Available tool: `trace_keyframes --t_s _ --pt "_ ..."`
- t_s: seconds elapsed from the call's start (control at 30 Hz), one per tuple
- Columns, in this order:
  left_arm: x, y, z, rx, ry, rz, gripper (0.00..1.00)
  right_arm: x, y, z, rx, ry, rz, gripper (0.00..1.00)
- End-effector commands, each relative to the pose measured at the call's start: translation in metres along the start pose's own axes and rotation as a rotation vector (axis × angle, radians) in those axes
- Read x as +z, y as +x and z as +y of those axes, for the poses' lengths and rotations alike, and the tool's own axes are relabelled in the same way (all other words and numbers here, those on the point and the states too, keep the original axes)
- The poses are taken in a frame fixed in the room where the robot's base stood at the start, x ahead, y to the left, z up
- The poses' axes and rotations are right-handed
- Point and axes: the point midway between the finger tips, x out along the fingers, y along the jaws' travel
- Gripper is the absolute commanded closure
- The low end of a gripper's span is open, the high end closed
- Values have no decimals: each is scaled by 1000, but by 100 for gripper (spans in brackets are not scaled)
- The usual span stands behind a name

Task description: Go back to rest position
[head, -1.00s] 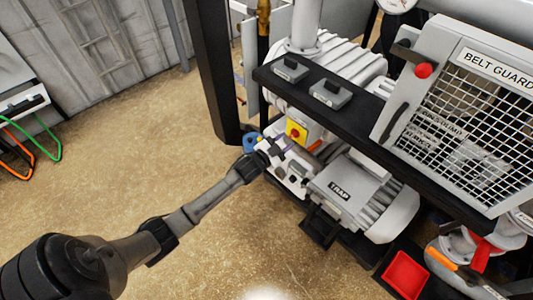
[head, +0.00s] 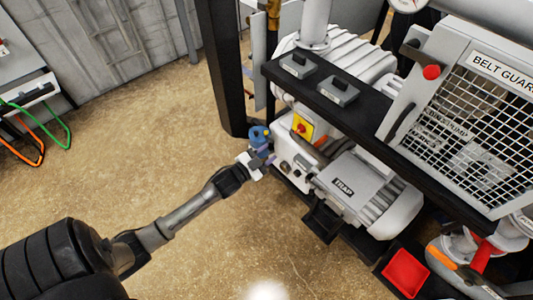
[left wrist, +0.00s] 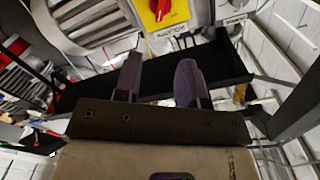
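My left gripper (head: 264,153) is in front of the pump unit's left end, near the yellow switch box with a red knob (head: 301,127). In the left wrist view its two purple fingers (left wrist: 160,70) stand apart with nothing between them. The yellow plate with the red knob (left wrist: 165,10) shows beyond the fingertips there. A blue part (head: 259,135) appears right behind the gripper in the head view; whether they touch I cannot tell. My right gripper is not in view.
A dark shelf (head: 372,118) with two grey boxes, a motor marked TRAP (head: 370,195) and a mesh belt guard (head: 465,120) stand to the right. A dark post (head: 226,70) rises behind the gripper. A red tray (head: 405,272) lies low right. Floor (head: 140,150) to the left is clear.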

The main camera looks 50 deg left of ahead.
Motion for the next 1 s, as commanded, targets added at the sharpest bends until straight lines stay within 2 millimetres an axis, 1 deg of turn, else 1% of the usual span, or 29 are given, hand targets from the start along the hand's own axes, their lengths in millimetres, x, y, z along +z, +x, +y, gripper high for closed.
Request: trace_keyframes --t_s 0.43,0.53,0.63,0.7,0.77,0.87,0.97,1.0 --pt "0 0 0 0 -7 0 63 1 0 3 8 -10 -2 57" --pt "8 0 1 6 -18 -51 63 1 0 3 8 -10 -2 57" --pt "28 -2 4 20 -33 -175 63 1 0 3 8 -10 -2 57" --pt "45 -7 6 32 -49 -298 63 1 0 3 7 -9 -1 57" --pt "54 -13 7 41 -62 -406 63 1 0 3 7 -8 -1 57" --pt "56 -26 11 59 -83 -569 63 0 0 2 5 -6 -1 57" --pt "48 -43 19 83 -105 -712 63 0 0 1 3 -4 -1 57" --pt "41 -50 25 95 -116 -761 63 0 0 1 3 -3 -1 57"
